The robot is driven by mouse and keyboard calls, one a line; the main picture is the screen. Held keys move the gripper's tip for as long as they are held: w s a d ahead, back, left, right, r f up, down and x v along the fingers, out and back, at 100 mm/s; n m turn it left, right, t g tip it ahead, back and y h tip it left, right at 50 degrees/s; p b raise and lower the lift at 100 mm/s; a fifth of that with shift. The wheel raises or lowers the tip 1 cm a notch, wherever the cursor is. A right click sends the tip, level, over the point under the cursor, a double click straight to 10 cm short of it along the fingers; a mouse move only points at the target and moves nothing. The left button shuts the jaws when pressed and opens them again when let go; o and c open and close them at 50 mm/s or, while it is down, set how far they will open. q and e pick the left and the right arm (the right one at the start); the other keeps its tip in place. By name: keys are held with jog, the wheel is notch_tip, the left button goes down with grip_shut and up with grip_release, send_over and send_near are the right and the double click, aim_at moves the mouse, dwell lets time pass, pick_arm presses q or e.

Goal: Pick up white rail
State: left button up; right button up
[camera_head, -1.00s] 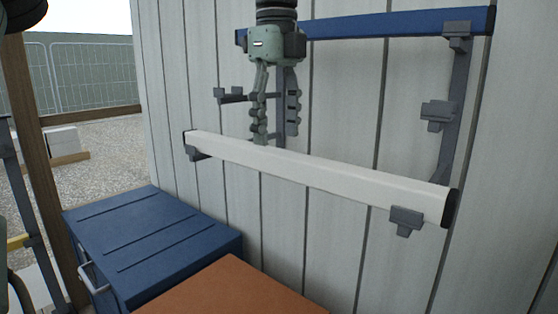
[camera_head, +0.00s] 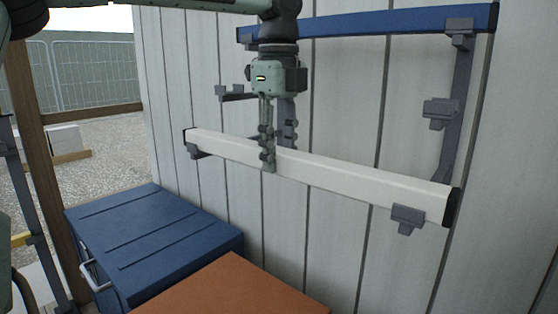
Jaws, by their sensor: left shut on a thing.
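The white rail (camera_head: 350,178) lies across the lowest pair of grey brackets on the hut wall. It has black end caps and slopes down to the right in the picture. My left gripper (camera_head: 270,160) points down from above and is shut on the rail, left of its middle. The near finger shows in front of the rail; the far finger is mostly hidden behind it. The rail still rests at the bracket (camera_head: 407,218) near its right end and at the one near its left end. My right gripper is not in view.
A blue rail (camera_head: 385,24) sits on the top brackets above. The middle brackets (camera_head: 438,110) are empty. A blue cabinet (camera_head: 150,240) and an orange-brown surface (camera_head: 235,290) stand below the rail. Open gravel ground and a fence (camera_head: 85,75) lie at the left.

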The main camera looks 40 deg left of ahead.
aim_at(277, 149)
pick_arm(q)
grip_shut()
jog(key=shift+r, duration=0.45)
jog(key=r, duration=0.3)
jog(key=shift+a+r, duration=0.25)
jog(key=shift+r, duration=0.1)
jog(key=a+r, duration=0.7)
jog(key=a, duration=0.4)
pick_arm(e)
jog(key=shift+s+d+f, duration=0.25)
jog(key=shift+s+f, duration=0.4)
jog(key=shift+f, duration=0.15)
